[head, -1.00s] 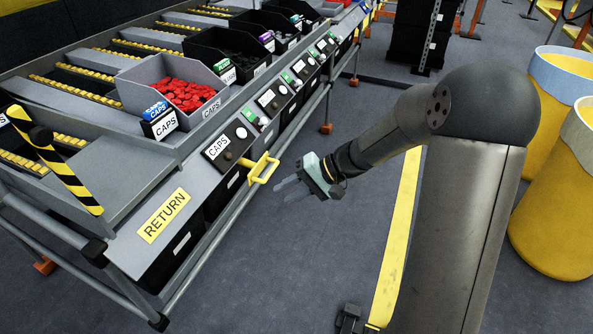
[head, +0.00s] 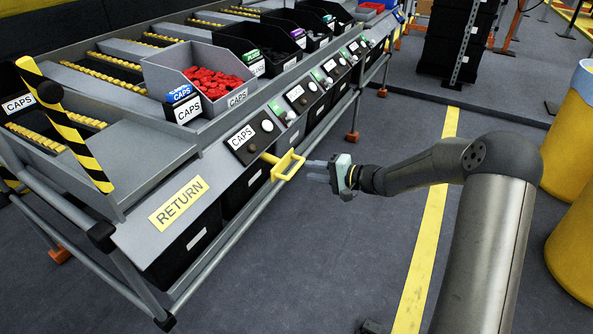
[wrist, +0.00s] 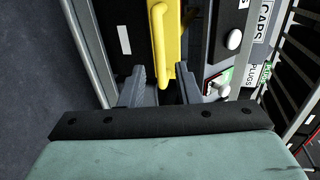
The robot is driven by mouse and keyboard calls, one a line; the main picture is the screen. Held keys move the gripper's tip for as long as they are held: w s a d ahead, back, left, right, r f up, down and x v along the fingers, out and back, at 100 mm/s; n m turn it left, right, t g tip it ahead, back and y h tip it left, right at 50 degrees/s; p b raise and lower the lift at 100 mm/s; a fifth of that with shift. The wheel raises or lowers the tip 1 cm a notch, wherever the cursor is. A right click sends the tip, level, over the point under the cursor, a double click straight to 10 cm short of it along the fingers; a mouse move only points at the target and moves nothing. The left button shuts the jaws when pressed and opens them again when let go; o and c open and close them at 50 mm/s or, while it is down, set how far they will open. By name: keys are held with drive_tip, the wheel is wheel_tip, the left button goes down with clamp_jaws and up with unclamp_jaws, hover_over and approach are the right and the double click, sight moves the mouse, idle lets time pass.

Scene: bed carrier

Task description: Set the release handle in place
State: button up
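The yellow release handle (head: 284,165) juts out from the front of the sloped panel, just beneath the CAPS label plate (head: 243,138). Its loop also shows in the wrist view (wrist: 158,45). My gripper (head: 312,170) is just to the right of the handle in the head view, its fingers pointing at it. In the wrist view my gripper (wrist: 160,90) is open, with the handle's yellow bar showing in the gap between the fingers. Whether the fingers touch it I cannot tell.
A RETURN panel (head: 179,201) lies left of the handle. A grey bin of red caps (head: 215,85) stands above. A yellow-and-black striped bar (head: 70,130) leans at the left. A rail (head: 255,215) runs along the rack front. Yellow barrels (head: 575,235) stand at the right.

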sight(296, 166)
drive_tip(key=x, duration=0.6)
drive_tip(key=shift+a+b, duration=0.2)
drive_tip(key=shift+b, duration=0.1)
drive_tip(key=shift+c, duration=0.3)
clamp_jaws()
